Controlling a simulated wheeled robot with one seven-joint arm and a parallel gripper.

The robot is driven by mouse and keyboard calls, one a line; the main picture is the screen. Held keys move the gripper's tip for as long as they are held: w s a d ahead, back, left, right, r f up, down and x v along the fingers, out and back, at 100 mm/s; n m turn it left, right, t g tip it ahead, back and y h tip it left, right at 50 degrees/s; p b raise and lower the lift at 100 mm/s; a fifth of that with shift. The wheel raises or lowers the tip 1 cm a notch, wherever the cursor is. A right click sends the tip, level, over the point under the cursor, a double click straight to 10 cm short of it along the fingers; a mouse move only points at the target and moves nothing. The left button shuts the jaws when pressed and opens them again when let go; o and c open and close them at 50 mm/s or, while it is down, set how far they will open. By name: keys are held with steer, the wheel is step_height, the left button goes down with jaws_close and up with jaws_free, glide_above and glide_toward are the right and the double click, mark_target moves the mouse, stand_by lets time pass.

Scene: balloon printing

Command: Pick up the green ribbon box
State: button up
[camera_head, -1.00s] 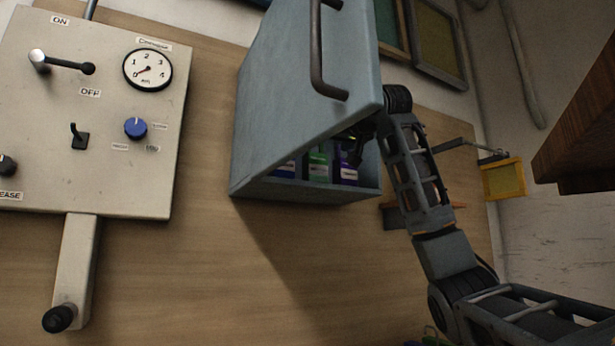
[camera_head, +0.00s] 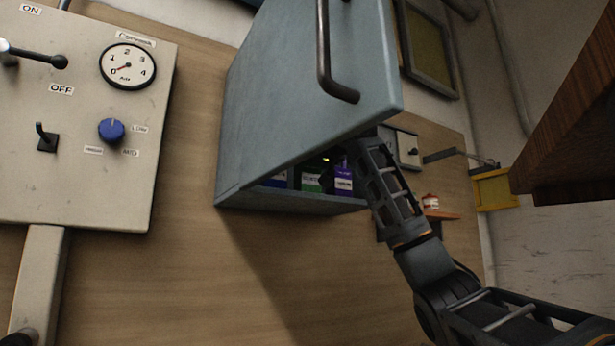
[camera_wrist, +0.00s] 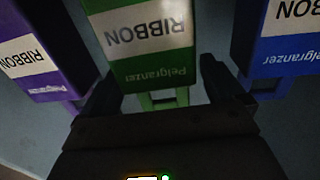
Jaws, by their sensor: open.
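The green ribbon box (camera_wrist: 140,38) is at the top centre of the wrist view, with its label upside down. A green tab juts from it toward my gripper (camera_wrist: 158,95). My gripper is open, its two dark fingers on either side of that tab; I cannot tell whether they touch the box. In the head view the green ribbon box (camera_head: 311,180) stands inside the blue-grey cabinet (camera_head: 290,202), partly hidden. My arm reaches into the cabinet there, and the fingertips are hidden.
A purple ribbon box (camera_wrist: 45,50) and a blue ribbon box (camera_wrist: 280,45) flank the green one closely. The cabinet's open door (camera_head: 305,90) with its dark handle hangs over the opening. A control panel (camera_head: 80,190) is at left. A brown wooden block (camera_head: 570,140) is at right.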

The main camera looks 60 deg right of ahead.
steer(key=shift+x, duration=0.85)
steer(key=c, duration=1.4)
steer(key=shift+c, duration=0.2)
